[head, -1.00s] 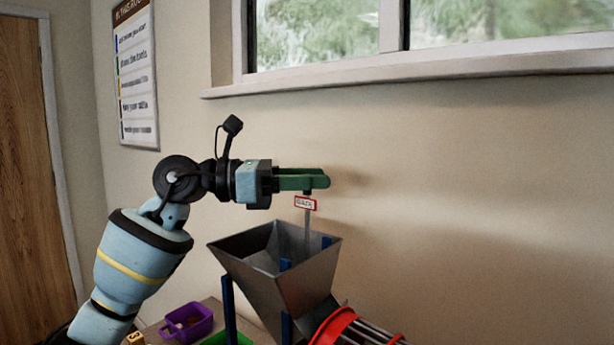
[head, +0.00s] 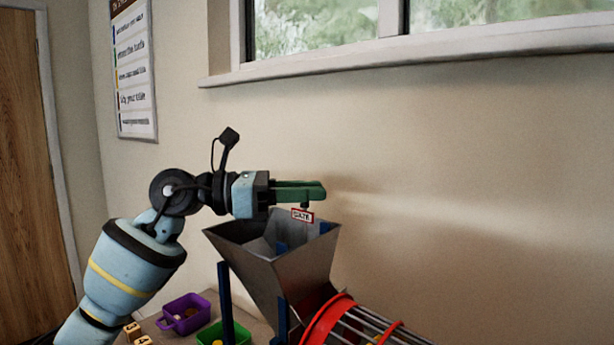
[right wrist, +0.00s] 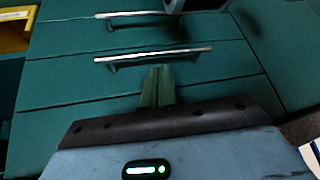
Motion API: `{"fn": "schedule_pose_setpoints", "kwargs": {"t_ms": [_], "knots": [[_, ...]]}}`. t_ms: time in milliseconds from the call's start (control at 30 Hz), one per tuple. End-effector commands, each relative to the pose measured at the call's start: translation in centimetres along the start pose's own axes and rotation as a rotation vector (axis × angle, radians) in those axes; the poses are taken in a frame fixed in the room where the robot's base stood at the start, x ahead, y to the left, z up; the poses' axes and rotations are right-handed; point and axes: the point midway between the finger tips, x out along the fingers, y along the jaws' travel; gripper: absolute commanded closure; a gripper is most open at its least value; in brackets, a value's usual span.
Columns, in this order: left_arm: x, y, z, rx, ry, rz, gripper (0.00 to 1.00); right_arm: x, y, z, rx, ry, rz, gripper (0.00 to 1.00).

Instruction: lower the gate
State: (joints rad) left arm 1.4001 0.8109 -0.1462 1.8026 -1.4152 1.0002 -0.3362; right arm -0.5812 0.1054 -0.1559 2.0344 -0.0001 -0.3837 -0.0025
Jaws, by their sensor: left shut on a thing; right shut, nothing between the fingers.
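The gate (head: 302,215) carries a small white sign with a red border and stands at the metal hopper (head: 262,252). Its sign is now just above the hopper's back rim, and its lower part is hidden inside the hopper. My left gripper (head: 317,190) has green fingers and is shut on the top of the gate, above the hopper. My right gripper (right wrist: 158,85) is shut and empty in the right wrist view, in front of green drawers.
A red-ringed barred drum (head: 335,318) adjoins the hopper at lower right. A purple bin (head: 185,313) and a green bin (head: 212,336) stand at lower left by numbered blocks (head: 133,330). Green drawers (right wrist: 60,75) with metal handles (right wrist: 153,54) lie before my right gripper.

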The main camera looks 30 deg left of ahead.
Motion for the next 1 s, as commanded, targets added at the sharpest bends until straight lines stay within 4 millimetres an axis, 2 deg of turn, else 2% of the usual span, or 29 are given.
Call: {"fn": "schedule_pose_setpoints", "kwargs": {"t_ms": [33,100,433,467,600,867,1000], "knots": [[0.1,0.1,-1.9,-0.006,0.007,0.001,1.0,0.6,0.0,0.8,0.002,-0.01,-0.001,1.0],[0.0,0.1,-2.9,-0.005,0.005,0.001,1.0,0.9,0.1,0.9,0.002,-0.011,-0.001,1.0],[0.1,0.0,-3.2,-0.003,0.008,-0.002,1.0,1.3,0.3,-0.5,-0.004,0.019,0.001,1.0],[0.1,0.0,-3.2,-0.004,0.009,-0.003,0.71,1.3,0.3,-0.5,-0.004,0.018,0.001,1.0],[0.0,0.0,-3.1,-0.003,0.006,-0.002,0.55,1.2,0.3,-0.4,-0.005,0.016,0.0,1.0],[-0.1,0.0,-2.9,-0.001,0.002,0.0,0.55,1.1,0.2,0.1,-0.004,0.007,-0.001,1.0],[-1.1,0.1,-3.0,-0.001,0.003,0.003,0.55,1.2,0.2,0.5,-0.004,0.0,-0.001,1.0]]}}
